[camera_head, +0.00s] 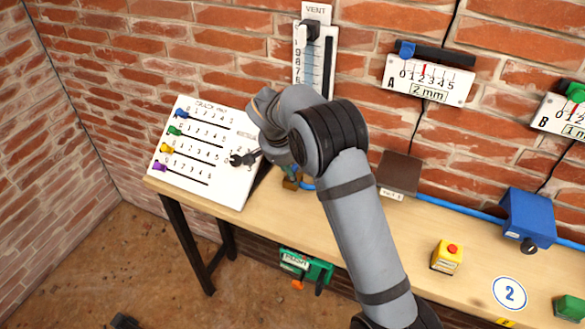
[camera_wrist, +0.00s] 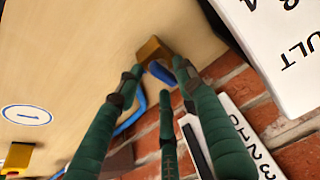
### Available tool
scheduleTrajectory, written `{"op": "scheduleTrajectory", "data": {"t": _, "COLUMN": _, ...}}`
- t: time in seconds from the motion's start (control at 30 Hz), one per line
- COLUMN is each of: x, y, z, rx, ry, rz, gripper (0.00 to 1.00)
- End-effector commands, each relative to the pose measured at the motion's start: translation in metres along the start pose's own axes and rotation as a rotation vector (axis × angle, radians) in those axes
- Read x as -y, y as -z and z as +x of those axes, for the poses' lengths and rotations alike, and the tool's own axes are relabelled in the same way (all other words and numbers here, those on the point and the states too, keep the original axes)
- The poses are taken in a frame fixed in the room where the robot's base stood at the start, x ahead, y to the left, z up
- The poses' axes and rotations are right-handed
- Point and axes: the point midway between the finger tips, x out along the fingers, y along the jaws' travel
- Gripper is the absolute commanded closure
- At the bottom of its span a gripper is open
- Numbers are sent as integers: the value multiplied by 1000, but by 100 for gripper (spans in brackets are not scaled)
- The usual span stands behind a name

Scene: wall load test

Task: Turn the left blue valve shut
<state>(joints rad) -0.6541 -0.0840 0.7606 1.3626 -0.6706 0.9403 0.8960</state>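The blue valve handle (camera_wrist: 160,73) shows in the wrist view on a brass valve body (camera_wrist: 152,50), close to the wooden tabletop. My gripper (camera_wrist: 157,67) has its green fingers apart, with the blue handle in the gap between the fingertips. I cannot tell whether any finger touches it. In the head view the brass valve (camera_head: 290,184) shows just left of my arm, at the back of the bench, beside the blue pipe (camera_head: 307,187). My arm hides most of the gripper and part of the valve there.
The crack map board (camera_head: 205,150) stands left of the valve. A brown box (camera_head: 398,174) and blue box (camera_head: 528,216) sit along the wall, joined by blue pipe. A yellow red-button box (camera_head: 447,257) stands on the bench (camera_head: 300,222). The brick wall is close behind.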

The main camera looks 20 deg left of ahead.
Motion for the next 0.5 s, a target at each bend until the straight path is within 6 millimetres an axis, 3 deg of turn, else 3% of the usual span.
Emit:
{"op": "scheduleTrajectory", "data": {"t": 0.27, "x": 0, "y": 0, "z": -2, "rx": 0, "ry": 0, "rz": 0, "gripper": 62}}
{"op": "scheduleTrajectory", "data": {"t": 0.5, "x": 1, "y": 1, "z": -36, "rx": -2, "ry": 3, "rz": 1, "gripper": 62}}
